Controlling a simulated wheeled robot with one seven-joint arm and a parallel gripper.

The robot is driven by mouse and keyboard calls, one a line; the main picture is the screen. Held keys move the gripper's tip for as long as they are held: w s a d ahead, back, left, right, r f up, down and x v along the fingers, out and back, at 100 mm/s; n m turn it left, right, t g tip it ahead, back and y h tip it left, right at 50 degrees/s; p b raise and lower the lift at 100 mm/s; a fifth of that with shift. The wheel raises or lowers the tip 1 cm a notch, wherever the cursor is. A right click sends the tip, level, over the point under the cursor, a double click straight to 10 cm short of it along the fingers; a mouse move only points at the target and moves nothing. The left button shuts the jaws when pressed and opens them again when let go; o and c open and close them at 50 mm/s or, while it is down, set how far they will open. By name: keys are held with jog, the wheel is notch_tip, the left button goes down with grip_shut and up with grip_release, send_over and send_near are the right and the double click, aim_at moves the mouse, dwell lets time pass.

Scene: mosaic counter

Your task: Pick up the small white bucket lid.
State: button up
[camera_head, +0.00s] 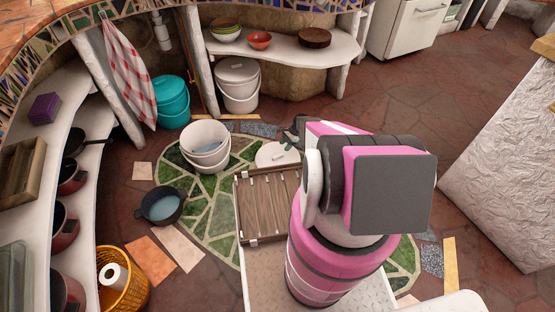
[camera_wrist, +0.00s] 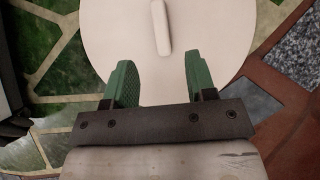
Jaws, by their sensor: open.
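The small white bucket lid (camera_head: 274,156) lies on the mosaic floor to the right of the open white buckets, partly hidden by my arm in the head view. In the wrist view, the round white lid (camera_wrist: 215,38) fills the top middle, with its raised bar handle (camera_wrist: 161,28) near the top edge. My gripper (camera_wrist: 160,70) is open and empty, with green finger pads apart over the near part of the lid. The handle lies beyond the fingertips, roughly in line with the gap between them. I cannot tell how high the fingers are above the lid.
Stacked white buckets (camera_head: 206,148) stand left of the lid. A dark pot (camera_head: 160,207) is farther left. A larger lidded white bucket (camera_head: 238,88) and a teal bucket (camera_head: 171,98) stand behind. A wooden slatted board (camera_head: 268,205) is beside my arm.

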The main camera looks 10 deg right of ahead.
aim_at(278, 156)
jog(key=x, duration=0.7)
jog(key=shift+a+f, duration=0.1)
jog(key=shift+f, duration=0.2)
grip_shut()
